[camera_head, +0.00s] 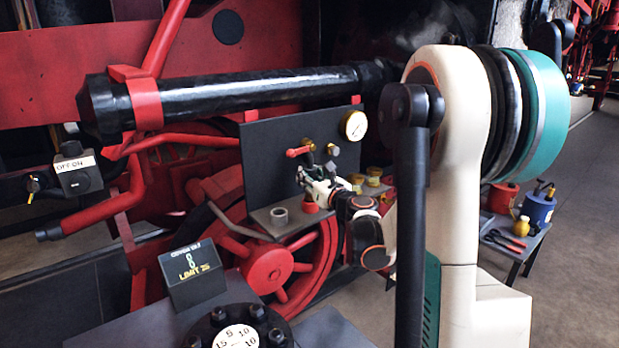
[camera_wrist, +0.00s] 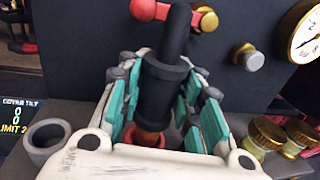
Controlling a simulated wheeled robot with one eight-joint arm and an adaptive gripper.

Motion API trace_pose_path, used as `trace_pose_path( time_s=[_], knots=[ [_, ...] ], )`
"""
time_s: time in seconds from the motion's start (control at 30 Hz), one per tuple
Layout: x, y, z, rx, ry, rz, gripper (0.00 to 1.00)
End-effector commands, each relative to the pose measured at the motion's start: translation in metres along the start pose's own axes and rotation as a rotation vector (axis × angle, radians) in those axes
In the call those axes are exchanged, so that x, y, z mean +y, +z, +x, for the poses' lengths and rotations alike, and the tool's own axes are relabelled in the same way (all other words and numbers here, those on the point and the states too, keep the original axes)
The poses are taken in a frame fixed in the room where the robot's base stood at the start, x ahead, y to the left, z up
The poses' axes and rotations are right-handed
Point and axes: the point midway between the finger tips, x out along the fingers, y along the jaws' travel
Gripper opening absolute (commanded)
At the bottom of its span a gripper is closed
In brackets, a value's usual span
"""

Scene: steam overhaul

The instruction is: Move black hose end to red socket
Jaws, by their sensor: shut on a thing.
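The black hose end (camera_wrist: 163,85) stands between the teal-padded fingers of my gripper (camera_wrist: 162,90) in the wrist view. My gripper is shut on it. An orange-brown part shows at the hose end's lower edge. The red socket (camera_wrist: 131,134) is directly below, partly hidden by the hose end and my gripper. I cannot tell whether the hose end is seated in it. In the head view my gripper (camera_head: 318,188) is just above the red socket (camera_head: 311,207) on a grey shelf (camera_head: 263,218).
A grey ring socket (camera_head: 279,214) stands left of the red one. Brass fittings (camera_head: 373,176) stand to the right. A dark panel with a gauge (camera_head: 354,125) rises behind. A display box (camera_head: 191,275) is at the front left. A side table (camera_head: 520,246) holds tools.

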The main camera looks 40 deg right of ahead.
Motion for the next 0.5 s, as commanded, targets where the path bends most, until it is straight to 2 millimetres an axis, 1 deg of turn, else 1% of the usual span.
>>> trace_pose_path(
  time_s=[0.5],
  knots=[
    [-0.0001, -0.0034, 0.0001, 0.000, 0.000, 0.000, 0.00]
  ],
)
